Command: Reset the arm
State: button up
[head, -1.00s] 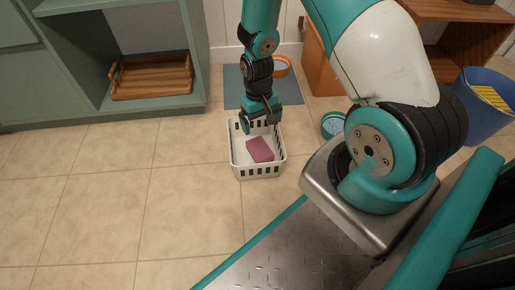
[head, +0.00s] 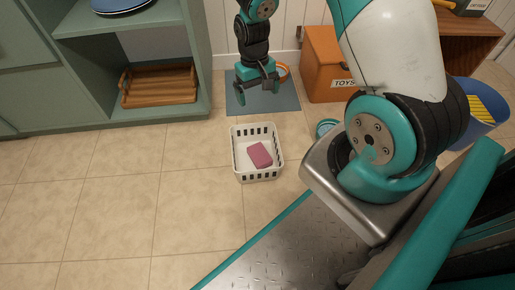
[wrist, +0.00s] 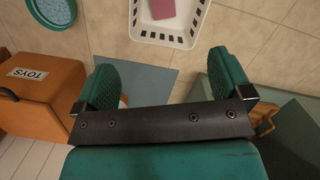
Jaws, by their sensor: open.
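My gripper (head: 257,91) hangs in the air above and behind the white basket, over the blue-grey mat, in the head view. Its two teal fingers are spread apart with nothing between them, as the wrist view (wrist: 168,86) also shows. The white slotted basket (head: 239,171) stands on the tiled floor. A pink block (head: 260,155) lies inside it, and it also shows in the wrist view (wrist: 162,9).
A blue-grey mat (head: 288,104) lies by the wall with an orange bowl (head: 283,72) on it. An orange toy box (head: 322,68), a teal round dish (head: 326,127) and a blue bin (head: 480,118) stand right. A wooden tray (head: 158,86) sits in the green shelf. Floor at left is clear.

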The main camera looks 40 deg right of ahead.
jog(key=shift+w+r, duration=0.15)
jog(key=shift+r, duration=0.75)
jog(key=s+a+r+n+t+y+p, duration=0.1)
jog(key=a+r+n+p, duration=0.15)
jog(key=a+r, duration=0.45)
jog(key=s+a+r+n+t+p, duration=0.1)
jog(key=a+r+p, duration=0.25)
jog(key=r, duration=0.75)
jog(key=s+a+r+n+y+p, duration=0.1)
jog(key=s+a+r+n+p, duration=0.1)
jog(key=s+a+r, duration=0.35)
jog(key=s+a+r+n+y+p, duration=0.1)
jog(key=s+a+r+n+p, duration=0.15)
jog(key=s+r, duration=0.45)
jog(key=s+a+r+n+y+p, duration=0.1)
jog(key=s+a+r+n+p, duration=0.2)
jog(key=r, duration=0.5)
notch_tip(320, 180, up, 36)
jog(key=m+p, duration=0.1)
jog(key=p, duration=3.5)
jog(key=shift+s+d+f+m, duration=0.15)
jog(key=shift+s+d+m, duration=0.1)
jog(key=shift+s+m, duration=0.05)
